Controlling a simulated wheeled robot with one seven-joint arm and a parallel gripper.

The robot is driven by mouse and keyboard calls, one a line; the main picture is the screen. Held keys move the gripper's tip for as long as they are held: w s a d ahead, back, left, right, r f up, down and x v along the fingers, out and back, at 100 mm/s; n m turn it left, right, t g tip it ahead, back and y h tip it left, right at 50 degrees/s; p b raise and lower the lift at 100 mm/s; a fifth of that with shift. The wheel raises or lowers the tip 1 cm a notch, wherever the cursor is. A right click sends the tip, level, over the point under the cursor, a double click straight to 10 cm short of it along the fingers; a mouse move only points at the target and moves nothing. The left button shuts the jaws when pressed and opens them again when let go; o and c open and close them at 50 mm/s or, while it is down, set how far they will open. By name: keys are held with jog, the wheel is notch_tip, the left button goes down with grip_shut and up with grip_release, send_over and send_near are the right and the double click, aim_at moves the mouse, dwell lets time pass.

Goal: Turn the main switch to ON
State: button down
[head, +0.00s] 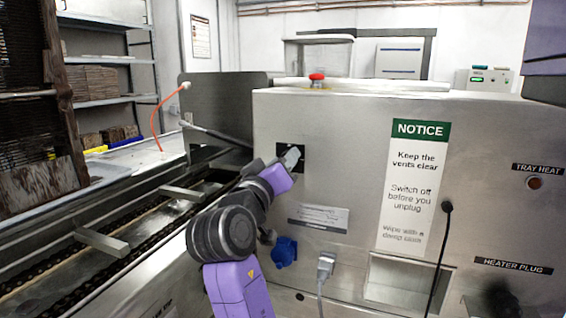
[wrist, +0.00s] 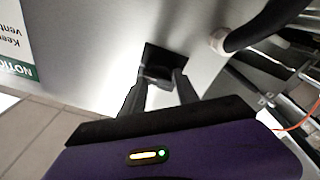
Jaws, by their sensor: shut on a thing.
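The main switch (head: 283,149) is a small black square plate on the steel cabinet's front, left of the notice. In the wrist view its black plate and knob (wrist: 158,66) lie straight ahead between my fingers. My gripper (head: 292,158) is at the switch, its fingers closed on the knob. The two dark fingers also show in the wrist view (wrist: 158,84), one on each side of the knob. The gripper covers part of the switch, and I cannot read any ON or OFF mark or the knob's angle.
A red mushroom button (head: 317,78) stands on the cabinet top. A blue socket (head: 284,251), a grey plug (head: 326,264) with a cable, and a hanging black cable (head: 441,255) are on the front. A chain conveyor (head: 100,240) runs at left.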

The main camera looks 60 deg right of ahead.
jog(key=c, duration=1)
grip_release()
jog(key=shift+d+f, duration=0.15)
jog(key=shift+f, duration=0.6)
jog(key=shift+r, duration=0.25)
jog(key=s+a+f, duration=0.1)
jog(key=a, duration=0.6)
jog(key=shift+a, duration=0.35)
jog(key=shift+s, duration=0.1)
